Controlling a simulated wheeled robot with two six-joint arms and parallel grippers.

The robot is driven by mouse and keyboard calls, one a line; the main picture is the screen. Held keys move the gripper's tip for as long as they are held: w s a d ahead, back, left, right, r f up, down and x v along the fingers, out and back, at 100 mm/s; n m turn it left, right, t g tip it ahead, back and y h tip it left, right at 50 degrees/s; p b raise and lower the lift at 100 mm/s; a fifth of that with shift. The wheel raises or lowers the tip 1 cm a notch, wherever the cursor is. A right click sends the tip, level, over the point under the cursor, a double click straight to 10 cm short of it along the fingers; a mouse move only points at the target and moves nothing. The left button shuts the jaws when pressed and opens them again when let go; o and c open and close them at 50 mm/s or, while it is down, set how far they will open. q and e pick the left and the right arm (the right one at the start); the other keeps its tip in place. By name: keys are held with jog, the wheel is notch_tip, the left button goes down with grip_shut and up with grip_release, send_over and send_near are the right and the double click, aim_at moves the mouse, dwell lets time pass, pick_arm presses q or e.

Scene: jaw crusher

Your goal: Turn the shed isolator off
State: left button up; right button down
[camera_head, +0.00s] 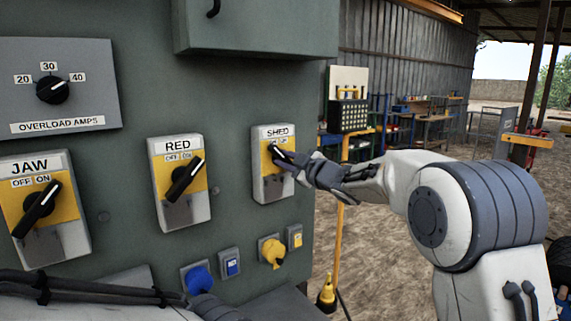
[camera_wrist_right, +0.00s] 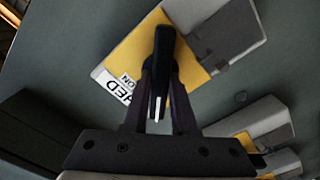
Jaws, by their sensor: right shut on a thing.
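The shed isolator (camera_head: 271,190) is a light box with a yellow plate and a black rotary handle, labelled SHED, at the right of the green panel. My right gripper (camera_head: 283,158) is at its handle. In the right wrist view the black handle (camera_wrist_right: 162,68) with a white line stands between the two fingers of my right gripper (camera_wrist_right: 160,85), which is shut on it. The fingers cover most of the OFF/ON label, so the handle's setting is hard to read. My left gripper is not in view; part of an arm with dark cables shows at the lower left.
The RED isolator (camera_head: 166,212) and JAW isolator (camera_head: 70,235) are to the left on the same panel (camera_head: 225,110). The overload dial (camera_head: 52,90) is above JAW. Blue and yellow sockets (camera_head: 272,252) sit below. Open yard and shelves lie to the right.

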dwell(0.3)
jog(key=c, duration=0.7)
grip_release()
jog(key=b+v, duration=0.2)
jog(key=v, duration=0.8)
jog(key=shift+s+d, duration=0.15)
